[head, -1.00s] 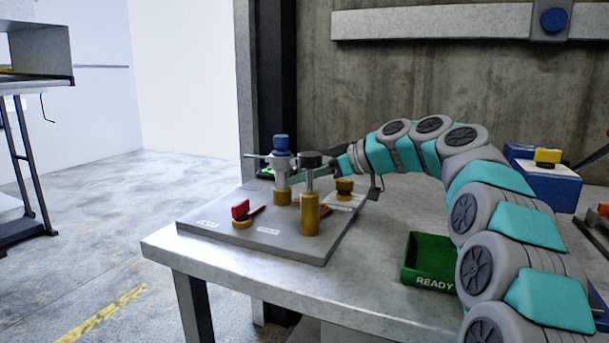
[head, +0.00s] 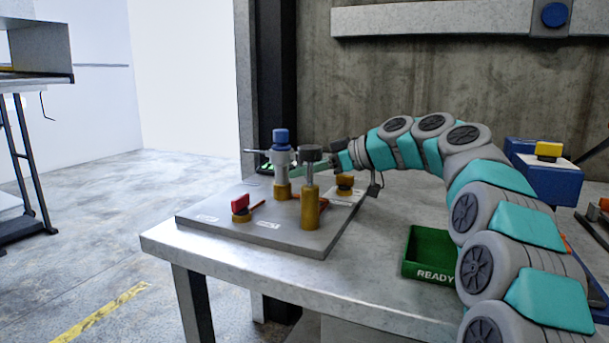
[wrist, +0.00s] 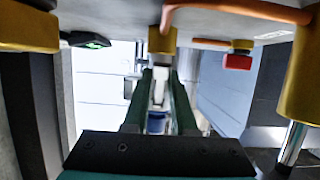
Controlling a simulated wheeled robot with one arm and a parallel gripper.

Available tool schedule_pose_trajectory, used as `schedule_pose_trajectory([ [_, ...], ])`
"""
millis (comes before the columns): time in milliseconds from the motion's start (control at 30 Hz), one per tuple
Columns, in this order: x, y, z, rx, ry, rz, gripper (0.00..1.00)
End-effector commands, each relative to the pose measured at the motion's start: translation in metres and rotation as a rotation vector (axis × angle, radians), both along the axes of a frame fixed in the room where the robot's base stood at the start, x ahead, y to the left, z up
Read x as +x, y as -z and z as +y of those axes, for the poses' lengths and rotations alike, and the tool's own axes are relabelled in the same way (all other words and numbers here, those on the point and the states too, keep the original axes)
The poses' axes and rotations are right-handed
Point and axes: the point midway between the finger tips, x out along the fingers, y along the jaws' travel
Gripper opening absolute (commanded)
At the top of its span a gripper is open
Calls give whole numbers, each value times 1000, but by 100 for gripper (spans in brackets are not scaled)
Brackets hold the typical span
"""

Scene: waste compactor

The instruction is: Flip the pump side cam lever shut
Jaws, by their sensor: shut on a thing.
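The blue-capped grey fitting (head: 281,140) stands upright on a brass base on the grey board. My gripper (wrist: 160,95) is shut around this fitting, one dark green finger on each side; its blue cap (wrist: 157,115) shows between them. A red-topped cam lever (head: 240,203) with an orange arm sits at the board's front left, apart from my gripper. The board labels are too small to read, so I cannot tell which lever is pump side. The red top also shows in the wrist view (wrist: 237,61).
A dark-capped brass post (head: 310,205) stands close in front of the blue-capped fitting. A green READY tray (head: 429,244) lies right of the board, beside my arm. A blue box (head: 550,182) with a yellow top stands farther right. The table's front left is clear.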

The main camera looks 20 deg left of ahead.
Motion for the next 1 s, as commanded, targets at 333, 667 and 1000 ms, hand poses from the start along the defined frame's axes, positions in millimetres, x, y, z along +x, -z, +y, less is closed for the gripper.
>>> schedule_pose_trajectory([
  [333, 0, 2, 2, 86, 1, -8, 0],
  [667, 0, 1, 2, 84, 0, -8, 36],
  [1000, 0, 1, 2, 84, 0, -8, 44],
])
